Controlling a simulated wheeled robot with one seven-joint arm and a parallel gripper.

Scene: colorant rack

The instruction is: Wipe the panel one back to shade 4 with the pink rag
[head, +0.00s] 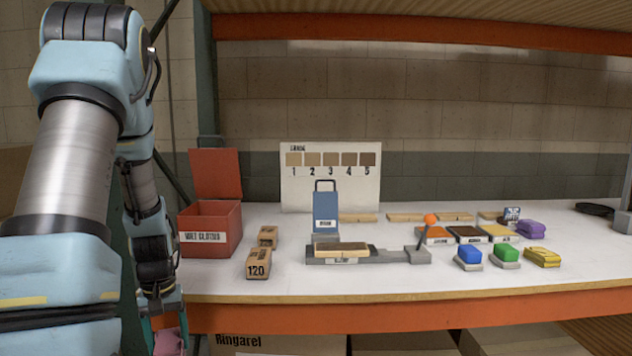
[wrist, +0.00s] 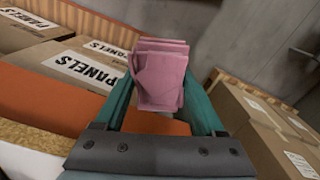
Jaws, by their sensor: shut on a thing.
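My gripper (head: 166,334) is low at the left, in front of the shelf's front edge. It is shut on the pink rag (wrist: 160,77), a folded stack of cloth between the teal fingers in the wrist view. The rag also shows at the bottom of the head view (head: 170,343). A wooden panel (head: 341,250) lies in a grey holder (head: 392,256) on the shelf, well right of my gripper. The shade chart (head: 330,192) stands behind, with brown swatches numbered 1 to 5. The panel's exact shade is hard to tell.
A red bin (head: 222,232) labelled wet cloths stands open at the left. Sanding blocks (head: 259,263), a blue upright tool (head: 325,211), coloured pads (head: 468,234) and blocks (head: 506,254) stand on the shelf. Cardboard boxes (wrist: 97,64) labelled panels sit below. The white front strip is clear.

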